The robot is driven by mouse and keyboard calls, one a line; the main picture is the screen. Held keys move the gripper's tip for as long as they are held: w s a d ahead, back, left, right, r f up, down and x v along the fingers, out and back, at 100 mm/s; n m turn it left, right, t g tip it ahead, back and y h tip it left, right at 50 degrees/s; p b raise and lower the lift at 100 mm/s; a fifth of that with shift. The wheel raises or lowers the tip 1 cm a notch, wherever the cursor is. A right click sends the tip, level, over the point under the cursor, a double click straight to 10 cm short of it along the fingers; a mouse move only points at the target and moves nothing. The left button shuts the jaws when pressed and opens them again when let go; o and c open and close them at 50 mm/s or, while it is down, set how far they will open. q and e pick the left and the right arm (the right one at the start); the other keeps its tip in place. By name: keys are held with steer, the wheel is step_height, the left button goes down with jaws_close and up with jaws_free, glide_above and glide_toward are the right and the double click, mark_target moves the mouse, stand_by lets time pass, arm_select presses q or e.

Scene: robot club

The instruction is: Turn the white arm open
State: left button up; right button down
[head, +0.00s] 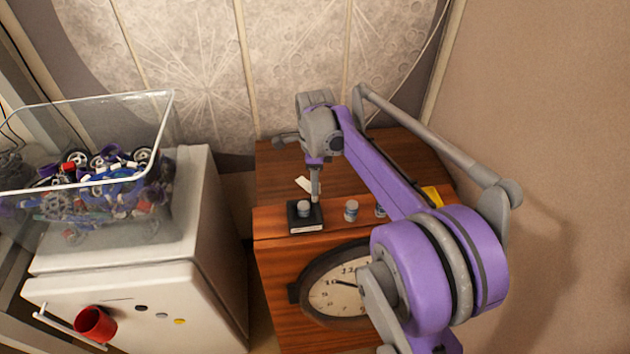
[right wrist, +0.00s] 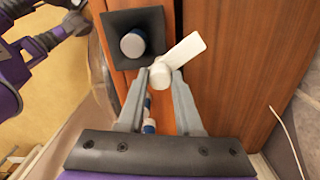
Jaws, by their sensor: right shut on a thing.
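The white arm (right wrist: 186,50) is a short flat lever with a round white end, on the wooden cabinet top beside a black square plate. In the head view the white arm (head: 304,184) shows as a small pale strip just left of my gripper. My right gripper (head: 315,197) points down at it. In the right wrist view my right gripper (right wrist: 164,76) has its fingertips at either side of the round end, shut on it. The flat part sticks out toward the upper right, beyond the fingers. My left gripper is not in view.
The black plate (head: 307,226) carries a round knob (head: 304,208) close to my fingers. More knobs (head: 351,210) stand to its right. A clock (head: 335,290) is on the cabinet front. A white fridge-like unit (head: 120,250) with a clear bin (head: 165,125) stands left.

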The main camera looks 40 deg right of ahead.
stand_by(0.3)
steer(key=c, duration=0.6)
jaws_free()
steer(key=shift+r, duration=0.15)
step_height(320, 180, up, 11)
steer(key=shift+f+p, duration=0.2)
steer(key=shift+p, duration=0.2)
